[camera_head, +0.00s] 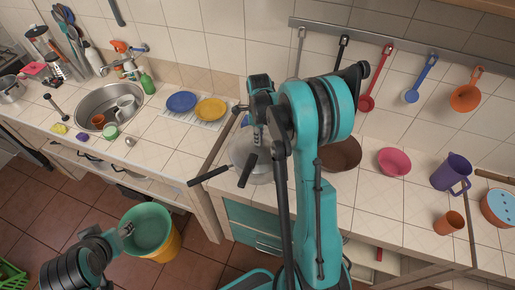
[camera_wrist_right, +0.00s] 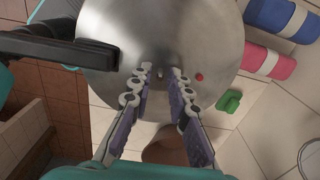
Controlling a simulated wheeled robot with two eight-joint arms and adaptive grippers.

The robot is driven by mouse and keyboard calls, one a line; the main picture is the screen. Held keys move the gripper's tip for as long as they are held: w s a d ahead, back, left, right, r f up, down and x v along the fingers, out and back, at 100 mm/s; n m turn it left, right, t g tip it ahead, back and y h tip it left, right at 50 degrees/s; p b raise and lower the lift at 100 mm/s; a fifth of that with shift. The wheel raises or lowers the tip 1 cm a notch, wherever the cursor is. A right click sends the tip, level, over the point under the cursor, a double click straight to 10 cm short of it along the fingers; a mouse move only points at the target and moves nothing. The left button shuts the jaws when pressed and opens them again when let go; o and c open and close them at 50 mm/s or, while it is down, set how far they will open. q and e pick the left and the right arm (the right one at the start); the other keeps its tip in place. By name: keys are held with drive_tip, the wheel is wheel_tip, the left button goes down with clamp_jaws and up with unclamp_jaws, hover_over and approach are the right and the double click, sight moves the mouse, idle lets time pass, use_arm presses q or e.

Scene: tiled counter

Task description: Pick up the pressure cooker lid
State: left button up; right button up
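The pressure cooker lid (camera_wrist_right: 215,35) is a round, shiny metal disc with a red dot, a small central pin and a thick black handle (camera_wrist_right: 50,46). In the head view the metal cooker (camera_head: 262,168) stands on the counter, with two black handles pointing toward the front; my right arm hides part of it. My right gripper (camera_wrist_right: 161,70) is over the lid, its two fingers apart on either side of the pin. No grip on the lid shows. My left gripper (camera_head: 127,230) is low at the left, by the bucket, away from the cooker; its fingers are too small to read.
Blue (camera_head: 181,101) and yellow (camera_head: 211,109) plates lie left of the cooker. A brown bowl (camera_head: 342,153), pink bowl (camera_head: 394,162) and purple mug (camera_head: 452,172) stand to its right. Utensils hang on the wall rail. A green-and-yellow bucket (camera_head: 165,243) stands on the floor.

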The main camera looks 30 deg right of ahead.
drive_tip(key=shift+f, duration=0.3)
clamp_jaws()
drive_tip(key=shift+r, duration=0.15)
